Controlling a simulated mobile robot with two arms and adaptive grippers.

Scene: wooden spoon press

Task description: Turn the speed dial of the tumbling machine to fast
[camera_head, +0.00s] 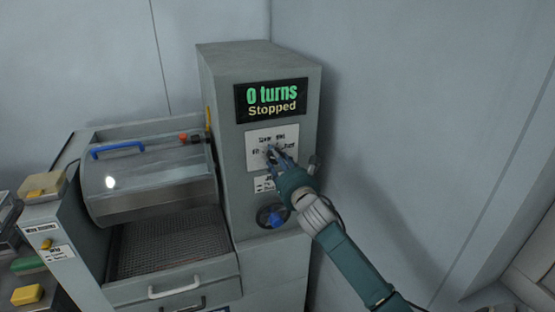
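The tumbling machine (222,75) is a grey cabinet with a clear-fronted drum (150,185) at its left. Its display (270,97) reads "0 turns" and "Stopped". Below the display is a white label plate (256,160), its small text hard to read. My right gripper (272,153) is in front of this plate and covers its middle, so any dial there is hidden. I cannot tell whether its fingers touch the plate or are open or shut. My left gripper is not in view.
A drawer with a pale handle (175,292) is below the drum's mesh tray (165,245). A blue handle (118,149) is on the drum cover. A side panel with a yellow button (46,244) stands at the left. The wall (420,130) is close at the right.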

